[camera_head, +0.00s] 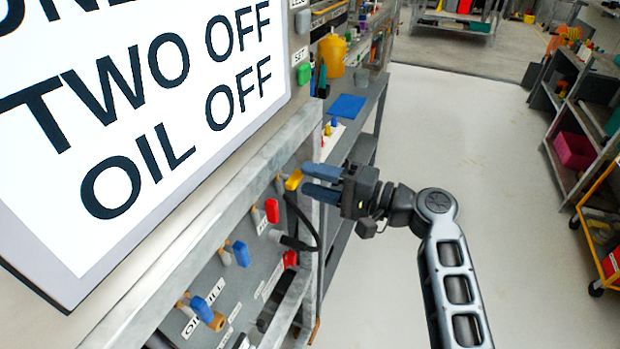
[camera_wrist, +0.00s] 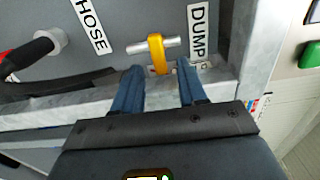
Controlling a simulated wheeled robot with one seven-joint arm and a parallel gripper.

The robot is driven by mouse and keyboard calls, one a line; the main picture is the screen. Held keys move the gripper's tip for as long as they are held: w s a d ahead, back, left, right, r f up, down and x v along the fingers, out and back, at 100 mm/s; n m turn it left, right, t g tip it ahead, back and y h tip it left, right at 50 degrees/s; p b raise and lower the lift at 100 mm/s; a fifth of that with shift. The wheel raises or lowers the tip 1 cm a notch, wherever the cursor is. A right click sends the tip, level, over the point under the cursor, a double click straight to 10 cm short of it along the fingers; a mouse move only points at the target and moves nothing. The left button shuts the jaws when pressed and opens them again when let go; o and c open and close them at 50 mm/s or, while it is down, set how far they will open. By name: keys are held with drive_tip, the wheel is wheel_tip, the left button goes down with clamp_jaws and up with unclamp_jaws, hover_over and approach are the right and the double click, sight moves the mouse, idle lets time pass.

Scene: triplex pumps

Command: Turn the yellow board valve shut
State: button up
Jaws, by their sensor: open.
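The yellow board valve (camera_head: 294,180) is a short yellow handle near the right end of the grey valve board. In the wrist view the yellow handle (camera_wrist: 157,54) sits on a metal stem, beside a DUMP label. My gripper (camera_head: 306,182) is at the handle, its two blue fingers apart. In the wrist view my gripper (camera_wrist: 159,78) has one finger on each side of the handle's end, with gaps visible. Whether a finger touches the handle cannot be told.
A red valve handle (camera_head: 272,210) and blue handles (camera_head: 241,253) are on the same board. A black hose (camera_head: 304,222) hangs just below the yellow valve. A metal frame edge (camera_wrist: 222,88) runs close under the fingers. Open floor (camera_head: 450,140) lies to the right.

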drive_tip(key=v, duration=0.6)
drive_tip(key=shift+b, duration=0.3)
drive_tip(key=shift+d, duration=0.15)
